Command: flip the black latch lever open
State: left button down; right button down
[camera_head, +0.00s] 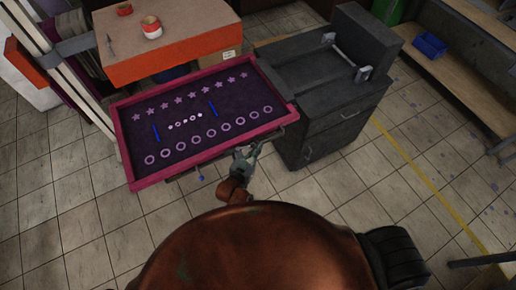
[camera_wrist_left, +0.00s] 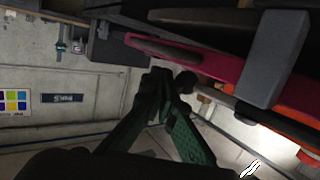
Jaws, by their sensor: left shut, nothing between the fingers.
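The pink-framed printing screen (camera_head: 150,182) carries purple stars and rings on a dark mesh. My left gripper (camera_head: 248,150) is at its front edge, near the right corner. In the left wrist view the dark green fingers of this gripper (camera_wrist_left: 162,80) come together with nothing between them. A dark rounded end (camera_wrist_left: 187,81), possibly of the black latch lever, is just right of the fingertips. I cannot tell whether they touch. The pink frame edge (camera_wrist_left: 217,67) runs above it. The lever cannot be made out clearly in the head view. My right gripper is not in view.
A dark grey cabinet (camera_head: 325,130) stands right of the screen. An orange-fronted table (camera_head: 175,62) with red-and-white rolls stands behind it. A wooden bench (camera_head: 455,75) with a blue tray (camera_head: 430,45) is at the right. The tiled floor in front is clear.

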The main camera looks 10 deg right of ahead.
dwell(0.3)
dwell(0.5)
pick_arm(q)
jog(key=v, duration=1.2)
dwell(0.3)
